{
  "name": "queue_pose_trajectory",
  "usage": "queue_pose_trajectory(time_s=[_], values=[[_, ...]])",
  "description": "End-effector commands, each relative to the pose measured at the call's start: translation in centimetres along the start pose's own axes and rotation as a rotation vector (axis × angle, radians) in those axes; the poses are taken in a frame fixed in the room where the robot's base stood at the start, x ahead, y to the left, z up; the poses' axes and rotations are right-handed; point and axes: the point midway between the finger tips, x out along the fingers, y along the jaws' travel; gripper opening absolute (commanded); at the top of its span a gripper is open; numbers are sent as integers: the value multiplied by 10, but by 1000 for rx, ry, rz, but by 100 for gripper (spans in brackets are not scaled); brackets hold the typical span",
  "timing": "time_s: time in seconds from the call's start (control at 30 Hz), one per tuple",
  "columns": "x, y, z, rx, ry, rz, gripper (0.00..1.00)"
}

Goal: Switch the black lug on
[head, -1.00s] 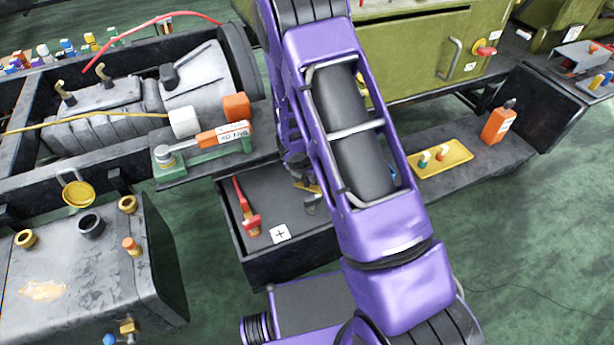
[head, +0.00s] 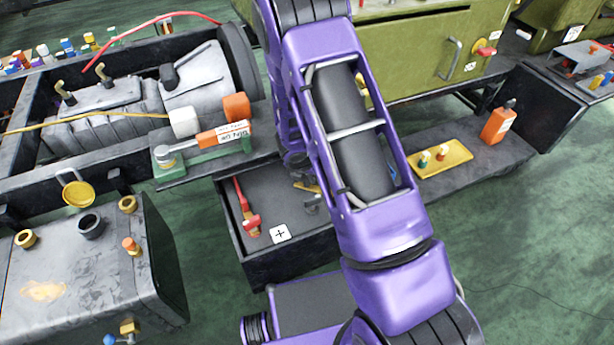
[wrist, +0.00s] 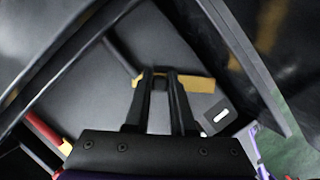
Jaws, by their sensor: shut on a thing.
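In the wrist view my gripper (wrist: 160,76) has its two black fingers close together over an ochre, brass-coloured piece (wrist: 201,84). A dark bar meets this piece at its left end; together they look like the black lug. The fingers are shut on it, and they hide its middle. A small white label with a dark mark (wrist: 222,115) lies to the right. In the head view my purple arm covers the gripper and most of the lug; only a bit of ochre (head: 308,187) shows beside the arm.
A red lug (head: 250,222) and a white plus label (head: 280,233) are in the left part of the black tray (head: 240,262). The tray's raised walls surround the gripper. A yellow tray (head: 443,158) and an orange bottle (head: 498,122) stand to the right.

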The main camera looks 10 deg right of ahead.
Motion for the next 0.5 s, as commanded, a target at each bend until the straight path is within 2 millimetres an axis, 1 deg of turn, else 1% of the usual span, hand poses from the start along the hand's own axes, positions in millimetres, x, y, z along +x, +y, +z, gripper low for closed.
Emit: queue_pose_trajectory(time_s=[0.27,0.5], values=[[-2,0,-1,18,2,-7,0],[-5,1,-3,120,2,-51,0]])
